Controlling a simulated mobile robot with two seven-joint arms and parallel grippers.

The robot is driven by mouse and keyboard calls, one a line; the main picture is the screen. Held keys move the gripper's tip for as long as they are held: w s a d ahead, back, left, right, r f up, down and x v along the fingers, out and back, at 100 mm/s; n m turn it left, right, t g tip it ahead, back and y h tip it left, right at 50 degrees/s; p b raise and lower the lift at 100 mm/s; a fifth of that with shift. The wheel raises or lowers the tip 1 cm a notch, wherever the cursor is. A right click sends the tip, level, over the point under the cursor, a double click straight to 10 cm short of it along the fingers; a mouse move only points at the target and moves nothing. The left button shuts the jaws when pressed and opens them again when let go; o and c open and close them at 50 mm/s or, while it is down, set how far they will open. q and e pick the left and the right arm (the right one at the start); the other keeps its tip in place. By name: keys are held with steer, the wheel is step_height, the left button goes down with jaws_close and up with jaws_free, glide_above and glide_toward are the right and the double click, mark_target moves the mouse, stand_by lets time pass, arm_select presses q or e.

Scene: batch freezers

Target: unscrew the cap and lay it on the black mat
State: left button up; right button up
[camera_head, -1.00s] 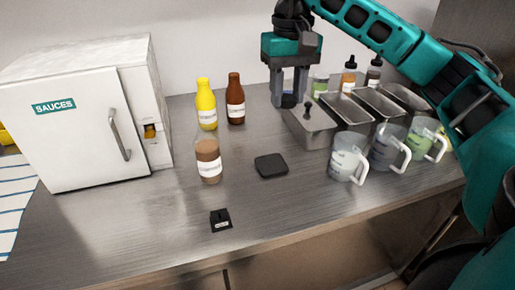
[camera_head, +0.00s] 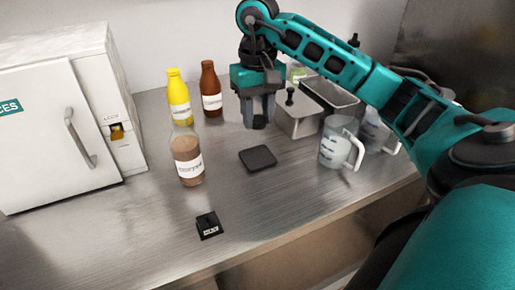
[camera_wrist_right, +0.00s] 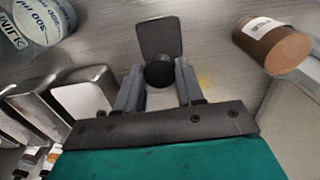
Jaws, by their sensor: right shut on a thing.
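My right gripper (camera_head: 258,122) is shut on a round black cap (camera_wrist_right: 159,73), seen between its fingertips in the right wrist view. In the head view the cap shows as a dark shape at the fingertips, held above the counter. The black mat (camera_head: 258,158) lies flat and bare on the counter, below and in front of the gripper; in the right wrist view it shows just beyond the cap (camera_wrist_right: 160,35). A clear bottle with brown contents and a white label (camera_head: 187,160) stands upright left of the mat, with no cap visible on it. My left gripper is out of view.
A yellow bottle (camera_head: 178,98) and a red-brown bottle (camera_head: 210,90) stand behind. Metal pans (camera_head: 299,118) and measuring jugs (camera_head: 337,143) are to the right. A white sauces cabinet (camera_head: 50,140) is at left.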

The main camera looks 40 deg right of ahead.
mark_target(258, 156)
step_height(258, 156, down, 9)
steer(key=shift+r, duration=0.1)
stand_by(0.3)
steer(key=shift+f, duration=0.2)
steer(key=o, duration=1.2)
steer(key=shift+r, duration=0.1)
steer(key=shift+c, duration=0.2)
steer(key=shift+r, duration=0.1)
steer(key=shift+r, duration=0.25)
step_height(258, 156, up, 12)
steer(key=shift+f+p, duration=0.2)
steer(key=shift+p, duration=0.45)
